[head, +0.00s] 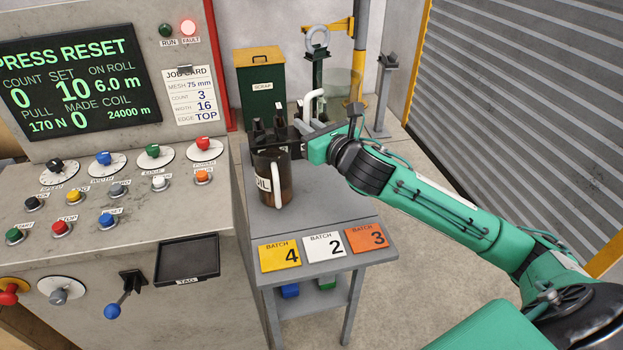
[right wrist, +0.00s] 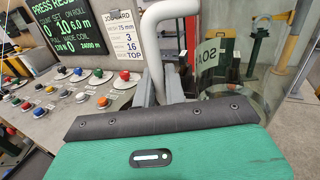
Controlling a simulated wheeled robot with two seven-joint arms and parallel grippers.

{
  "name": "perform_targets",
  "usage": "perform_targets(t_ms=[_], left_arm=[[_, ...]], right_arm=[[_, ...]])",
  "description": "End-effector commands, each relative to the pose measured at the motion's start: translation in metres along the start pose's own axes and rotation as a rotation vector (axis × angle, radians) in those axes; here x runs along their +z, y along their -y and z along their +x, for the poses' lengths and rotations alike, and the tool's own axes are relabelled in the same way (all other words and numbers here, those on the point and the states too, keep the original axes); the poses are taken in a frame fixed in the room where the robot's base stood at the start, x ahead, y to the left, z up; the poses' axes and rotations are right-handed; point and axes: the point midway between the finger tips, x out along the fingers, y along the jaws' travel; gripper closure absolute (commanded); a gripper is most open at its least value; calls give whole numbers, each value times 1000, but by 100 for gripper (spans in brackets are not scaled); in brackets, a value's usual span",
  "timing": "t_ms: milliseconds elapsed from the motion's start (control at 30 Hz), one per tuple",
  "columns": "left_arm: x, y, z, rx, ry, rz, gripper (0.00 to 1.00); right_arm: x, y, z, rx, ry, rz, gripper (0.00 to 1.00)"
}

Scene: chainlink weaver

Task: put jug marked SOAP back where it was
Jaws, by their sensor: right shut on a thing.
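The clear, greenish see-through jug marked SOAP (head: 341,84) shows faintly beyond my right gripper (head: 303,135) in the head view. Its white handle (head: 312,103) stands up at the fingers. In the right wrist view the SOAP jug (right wrist: 222,65) fills the upper right, with part of its lettering visible. My right gripper (right wrist: 168,92) is shut on its white handle (right wrist: 172,40). The jug's base is hidden, so I cannot tell whether it touches the table. My left gripper is not in view.
A brown OIL jug (head: 272,180) with a white handle stands on the grey table (head: 322,208), close to my right gripper. Dark bottles (head: 258,130) stand behind it. Batch cards (head: 280,255) line the front edge. A green SCRAP bin (head: 262,85) and a control panel (head: 110,190) flank the table.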

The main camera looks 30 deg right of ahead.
Motion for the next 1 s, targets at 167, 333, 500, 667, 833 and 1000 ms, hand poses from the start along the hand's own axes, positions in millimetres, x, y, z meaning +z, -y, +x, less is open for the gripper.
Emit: perform_targets(t_ms=[167,333,500,667,833,1000], left_arm=[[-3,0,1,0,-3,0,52],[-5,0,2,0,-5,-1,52],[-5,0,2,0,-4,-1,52],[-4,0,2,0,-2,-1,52],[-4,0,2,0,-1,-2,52],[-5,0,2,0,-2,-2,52]], right_arm=[[-42,-1,0,-1,-5,4,100],[-82,-2,0,-1,-3,6,100],[-104,-2,0,-1,0,2,100],[-113,-2,0,0,1,-1,100],[-136,-2,0,-1,-1,2,100],[-147,-2,0,-1,1,-2,100]])
